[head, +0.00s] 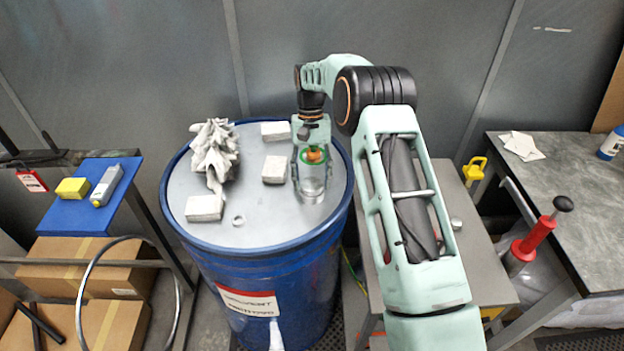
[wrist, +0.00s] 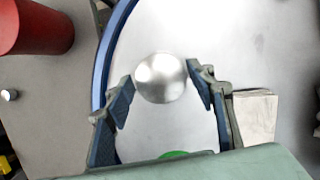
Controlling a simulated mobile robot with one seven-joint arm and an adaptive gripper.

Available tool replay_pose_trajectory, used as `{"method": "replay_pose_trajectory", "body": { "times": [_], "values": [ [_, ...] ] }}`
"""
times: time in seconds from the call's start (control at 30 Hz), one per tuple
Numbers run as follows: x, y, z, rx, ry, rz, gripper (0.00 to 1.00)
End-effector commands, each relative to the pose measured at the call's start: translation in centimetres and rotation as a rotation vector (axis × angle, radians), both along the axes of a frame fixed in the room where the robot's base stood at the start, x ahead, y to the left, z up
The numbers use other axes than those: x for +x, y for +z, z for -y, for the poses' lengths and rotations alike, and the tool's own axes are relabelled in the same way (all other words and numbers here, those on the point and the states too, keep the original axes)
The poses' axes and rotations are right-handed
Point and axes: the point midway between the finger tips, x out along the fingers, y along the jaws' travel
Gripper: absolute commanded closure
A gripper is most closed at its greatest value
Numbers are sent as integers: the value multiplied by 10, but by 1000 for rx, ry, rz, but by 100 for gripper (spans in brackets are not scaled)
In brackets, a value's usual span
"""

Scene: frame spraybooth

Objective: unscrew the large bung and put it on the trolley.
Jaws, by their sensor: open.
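The large bung (wrist: 160,78) is a round, shiny silver piece on the grey lid of the blue drum (head: 240,270), near the lid's right side. My gripper (head: 312,178) points down over that side of the lid. In the wrist view its two blue-padded fingers stand open, one on each side of the bung, with a narrow gap visible at each side. In the head view the gripper partly hides the bung. The trolley (head: 480,272) is the grey-topped table right of the drum, largely covered by my arm.
On the lid are a crumpled white cloth (head: 214,150), several pale blocks (head: 204,208) and a small ring-shaped fitting (head: 238,220). A red cylinder (wrist: 32,24) and a small silver piece (wrist: 10,95) stand on the trolley. A workbench (head: 575,200) is at the right.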

Motion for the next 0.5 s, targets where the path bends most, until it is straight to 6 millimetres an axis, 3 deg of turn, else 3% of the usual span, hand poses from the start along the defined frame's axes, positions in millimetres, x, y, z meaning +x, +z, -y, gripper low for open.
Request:
{"method": "replay_pose_trajectory", "body": {
  "times": [0.5],
  "values": [
    [-1,0,2,1,-421,0,49]
  ]
}}
